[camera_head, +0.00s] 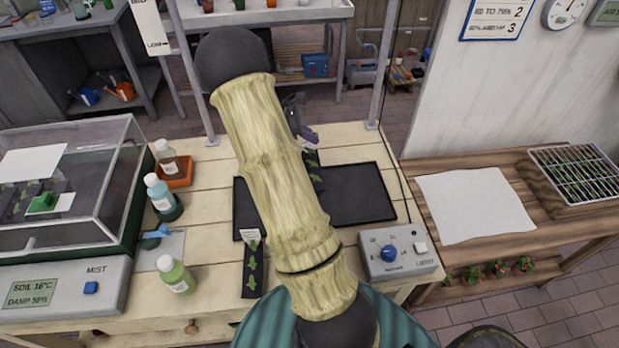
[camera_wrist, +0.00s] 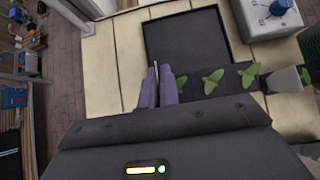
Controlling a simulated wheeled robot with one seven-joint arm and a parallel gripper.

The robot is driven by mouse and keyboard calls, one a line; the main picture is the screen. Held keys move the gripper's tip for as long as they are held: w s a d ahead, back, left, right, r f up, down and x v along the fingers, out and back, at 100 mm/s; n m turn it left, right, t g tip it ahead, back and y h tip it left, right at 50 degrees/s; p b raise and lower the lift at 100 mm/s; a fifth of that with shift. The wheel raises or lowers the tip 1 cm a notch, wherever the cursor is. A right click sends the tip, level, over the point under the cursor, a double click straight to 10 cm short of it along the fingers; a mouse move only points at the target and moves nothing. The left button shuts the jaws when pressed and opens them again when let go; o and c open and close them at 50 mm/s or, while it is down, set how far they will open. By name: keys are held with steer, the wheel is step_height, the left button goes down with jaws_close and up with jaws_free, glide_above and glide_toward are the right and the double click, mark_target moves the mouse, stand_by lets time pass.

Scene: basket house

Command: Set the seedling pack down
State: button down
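The seedling pack, a narrow black strip with green leaves (camera_wrist: 213,82), extends to the right from my fingers in the wrist view. In the head view a small part of it (camera_head: 313,172) shows beside my arm, over the dark tray (camera_head: 362,195); the tray also shows in the wrist view (camera_wrist: 186,38). My gripper (camera_wrist: 158,88) has its purple fingers close together around a thin white tag at the pack's end. In the head view my gripper (camera_head: 303,130) is mostly hidden by my arm. I cannot tell whether the pack touches the tray.
A second seedling strip (camera_head: 254,272) with a white label lies near the front. A control box (camera_head: 398,250) stands right of the tray. Bottles (camera_head: 175,273) and a clear-lidded propagator (camera_head: 90,180) stand left. The tray's right half is bare.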

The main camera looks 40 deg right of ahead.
mark_target(313, 151)
step_height(313, 151, down, 4)
steer(key=shift+w+a+f, duration=0.1)
steer(key=shift+f, duration=0.15)
steer(key=shift+w+f, duration=0.15)
steer(key=shift+f, duration=0.05)
steer(key=shift+f+p, duration=0.5)
steer(key=shift+f, duration=1.4)
steer(key=c, duration=1.6)
jaws_free()
steer(key=shift+c, duration=0.2)
steer(key=b+v, duration=0.1)
steer(key=v, duration=1.1)
